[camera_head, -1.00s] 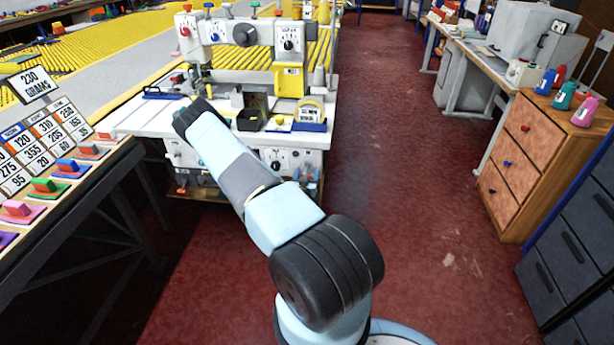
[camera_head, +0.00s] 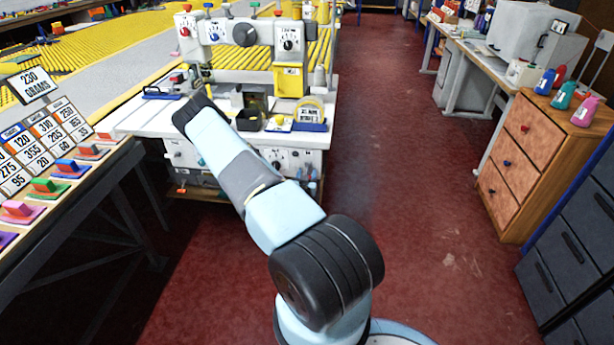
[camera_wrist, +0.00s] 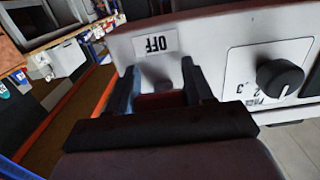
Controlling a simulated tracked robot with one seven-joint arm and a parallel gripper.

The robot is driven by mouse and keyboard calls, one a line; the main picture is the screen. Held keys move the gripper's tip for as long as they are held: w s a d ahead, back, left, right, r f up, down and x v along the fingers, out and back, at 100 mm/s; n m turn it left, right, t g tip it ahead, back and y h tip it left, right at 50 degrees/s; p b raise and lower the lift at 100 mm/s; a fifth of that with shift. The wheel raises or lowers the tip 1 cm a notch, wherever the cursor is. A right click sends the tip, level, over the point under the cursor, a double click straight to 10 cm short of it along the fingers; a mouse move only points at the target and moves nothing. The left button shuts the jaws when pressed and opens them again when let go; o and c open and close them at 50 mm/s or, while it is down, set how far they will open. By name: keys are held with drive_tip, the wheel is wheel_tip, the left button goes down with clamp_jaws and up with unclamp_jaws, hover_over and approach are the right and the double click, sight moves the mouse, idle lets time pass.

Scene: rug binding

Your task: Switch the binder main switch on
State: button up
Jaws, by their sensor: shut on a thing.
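In the wrist view a white panel (camera_wrist: 225,55) of the binder carries an upside-down OFF label (camera_wrist: 155,43). Below the label in the picture, a dark red piece (camera_wrist: 160,102), seemingly the main switch, sits between the fingers of my gripper (camera_wrist: 161,82). The fingers stand on either side of it and are shut on it. Much of the red piece is hidden by the fingers and the gripper body. In the head view the binding machine (camera_head: 240,32) stands ahead, and my arm hides my gripper and the switch.
A black dial (camera_wrist: 280,77) with numbers is on the panel to the right of my gripper in the wrist view. A bench with coloured blocks (camera_head: 45,186) stands at the left. A wooden drawer cabinet (camera_head: 533,125) stands at the right. The red floor (camera_head: 420,200) between is clear.

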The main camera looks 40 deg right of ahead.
drive_tip(key=g+y, duration=0.1)
drive_tip(key=r+g+y, duration=0.1)
drive_tip(key=y, duration=0.1)
drive_tip(key=a+r+g+y, duration=0.1)
drive_tip(key=shift+s+g+y, duration=0.15)
drive_tip(key=shift+g+y, duration=0.15)
drive_tip(key=r+g+y, duration=0.1)
drive_tip(key=y, duration=0.1)
drive_tip(key=g+y, duration=0.2)
drive_tip(key=shift+r, duration=0.35)
drive_tip(key=shift+g, duration=0.4)
drive_tip(key=o, duration=0.7)
drive_tip(key=shift+o, duration=1.3)
drive_tip(key=shift+s, duration=0.1)
drive_tip(key=v, duration=1.3)
drive_tip(key=shift+r, duration=0.35)
